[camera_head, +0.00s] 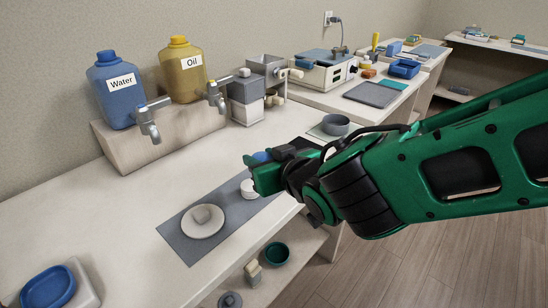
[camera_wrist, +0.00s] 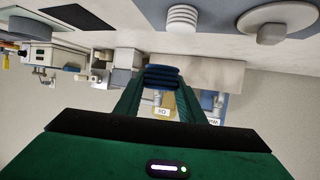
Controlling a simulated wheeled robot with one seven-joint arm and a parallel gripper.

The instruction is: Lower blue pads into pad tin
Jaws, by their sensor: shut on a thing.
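My gripper (camera_head: 262,172) is shut on a stack of blue pads (camera_wrist: 162,77), held between its fingertips above the bench. In the head view only a bit of the blue pads (camera_head: 262,156) shows over the green fingers. A round grey open container (camera_head: 335,124), which may be the pad tin, stands on a pale mat behind my wrist. It also seems to show at the upper left of the wrist view (camera_wrist: 30,27). I cannot see inside it well.
A white stack (camera_head: 248,189) sits just below my gripper on a grey mat (camera_head: 182,243), beside a white plate (camera_head: 203,228) bearing a grey lump. Water (camera_head: 118,95) and oil (camera_head: 182,72) jugs with taps stand behind. A grey boxy device (camera_head: 247,98) is near the wall.

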